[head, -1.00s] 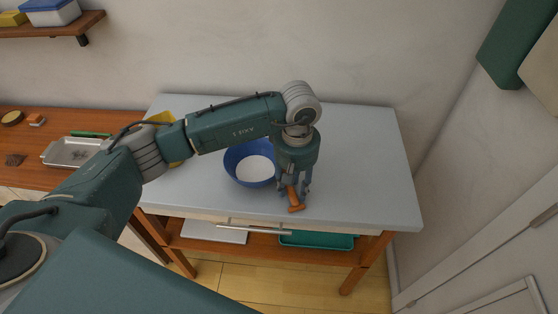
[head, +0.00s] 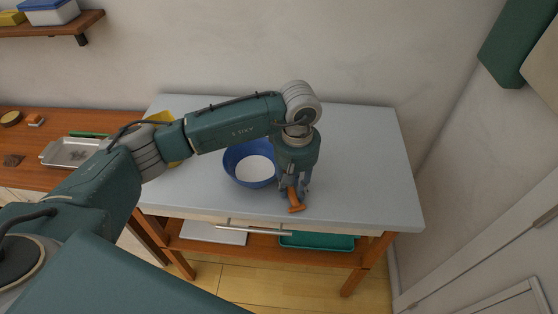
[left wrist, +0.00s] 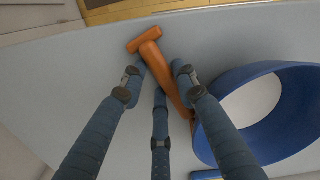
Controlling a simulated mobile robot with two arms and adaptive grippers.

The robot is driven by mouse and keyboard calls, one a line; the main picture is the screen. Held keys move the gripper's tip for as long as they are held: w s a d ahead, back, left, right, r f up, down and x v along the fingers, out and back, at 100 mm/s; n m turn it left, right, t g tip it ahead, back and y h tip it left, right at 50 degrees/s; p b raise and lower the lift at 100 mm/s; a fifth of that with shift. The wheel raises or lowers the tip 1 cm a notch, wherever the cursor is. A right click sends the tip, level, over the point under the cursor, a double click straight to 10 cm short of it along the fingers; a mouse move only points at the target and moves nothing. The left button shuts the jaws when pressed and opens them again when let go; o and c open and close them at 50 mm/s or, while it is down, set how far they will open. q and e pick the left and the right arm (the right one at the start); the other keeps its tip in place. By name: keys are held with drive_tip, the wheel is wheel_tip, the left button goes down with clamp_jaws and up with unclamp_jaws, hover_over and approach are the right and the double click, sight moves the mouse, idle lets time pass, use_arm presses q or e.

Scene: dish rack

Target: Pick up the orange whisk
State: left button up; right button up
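The orange whisk (head: 295,203) lies on the grey tabletop (head: 360,190) near its front edge, just right of the blue bowl (head: 231,166). In the left wrist view the whisk (left wrist: 163,72) shows as a T-shaped orange piece; its lower end is beside the bowl (left wrist: 210,150). My left gripper (head: 295,189) points down over the whisk. In the left wrist view its fingers (left wrist: 160,70) are on both sides of the orange shaft, with little gap. I cannot tell whether they press on it. My right gripper is not in view.
A yellow item (head: 160,117) is at the table's back left, partly behind my arm. A metal tray (head: 70,152) stands on the wooden counter to the left. A teal tray (head: 318,241) is on the shelf below. The tabletop's right side is clear.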

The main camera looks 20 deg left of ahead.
use_arm(q)
clamp_jaws()
drive_tip(key=shift+r+p, duration=0.3)
drive_tip(key=shift+p, duration=0.3)
drive_tip(key=shift+d+r, duration=0.1)
drive_tip(key=shift+d, duration=0.05)
drive_tip(key=w+d+r+b, duration=0.4)
drive_tip(key=d+r+b, duration=0.2)
drive_tip(key=d, duration=0.7)
drive_tip(key=shift+r, duration=0.85)
